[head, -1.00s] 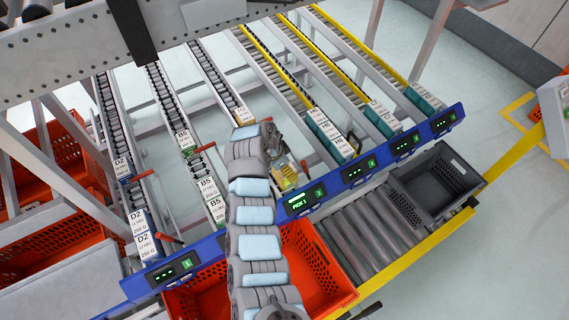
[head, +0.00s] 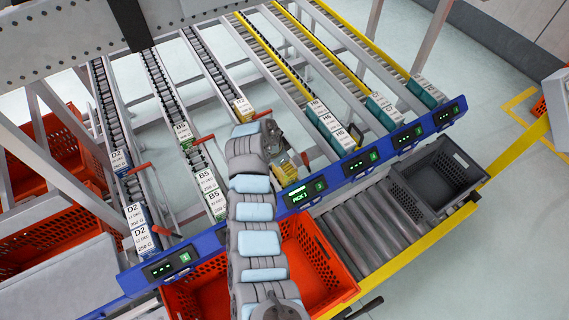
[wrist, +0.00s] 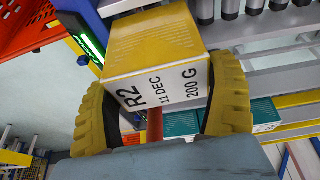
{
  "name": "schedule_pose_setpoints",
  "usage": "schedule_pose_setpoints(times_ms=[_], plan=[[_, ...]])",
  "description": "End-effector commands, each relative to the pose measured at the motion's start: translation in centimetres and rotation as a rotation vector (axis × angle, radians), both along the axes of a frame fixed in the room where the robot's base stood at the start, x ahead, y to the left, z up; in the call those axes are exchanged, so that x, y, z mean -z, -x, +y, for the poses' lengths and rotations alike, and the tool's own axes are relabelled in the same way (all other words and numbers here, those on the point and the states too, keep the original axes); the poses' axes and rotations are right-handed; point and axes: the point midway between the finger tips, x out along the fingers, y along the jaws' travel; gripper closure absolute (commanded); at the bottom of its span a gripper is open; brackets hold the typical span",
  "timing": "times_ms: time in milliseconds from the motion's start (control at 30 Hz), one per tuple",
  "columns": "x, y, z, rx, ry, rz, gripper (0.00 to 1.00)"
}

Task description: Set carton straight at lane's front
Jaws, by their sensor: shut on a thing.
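A carton (wrist: 158,75) with a yellow top and a white face marked R2, 11 DEC, 200 G fills the middle of the wrist view. My gripper (wrist: 165,105) has its yellow fingers closed on the carton's two sides. In the head view the carton (head: 284,171) shows as a small yellow patch beside my gripper (head: 283,156), just behind the blue front rail at the display reading PICK 1. The arm hides part of the lane there. I cannot tell whether the carton touches the rollers.
Another yellow-and-white carton (head: 243,108) stands farther up a lane. Cartons marked B5 (head: 207,182) and H6 (head: 329,124) stand in lanes to either side. The blue front rail (head: 338,176) runs across; an orange tote (head: 312,255) and a grey tote (head: 440,176) sit in front of it.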

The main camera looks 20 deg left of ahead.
Motion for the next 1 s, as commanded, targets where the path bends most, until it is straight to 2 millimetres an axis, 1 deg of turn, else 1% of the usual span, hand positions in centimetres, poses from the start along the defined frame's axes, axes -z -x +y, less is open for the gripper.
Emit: schedule_pose_setpoints(times_ms=[233,267,300,533,667,867,1000], plan=[[0.0,0.0,0.0,-0.001,0.000,0.000,0.53],[0.0,0.0,0.0,-0.001,0.000,0.000,0.04],[0.0,0.0,0.0,-0.001,0.000,0.000,0.00],[0.0,0.0,0.1,-0.001,0.000,0.000,0.00],[-0.4,0.1,0.2,-0.002,-0.001,-0.001,0.00],[-2.1,0.5,0.6,-0.003,-0.003,-0.003,0.00],[-4.0,1.0,1.1,-0.003,-0.003,-0.005,0.00]])
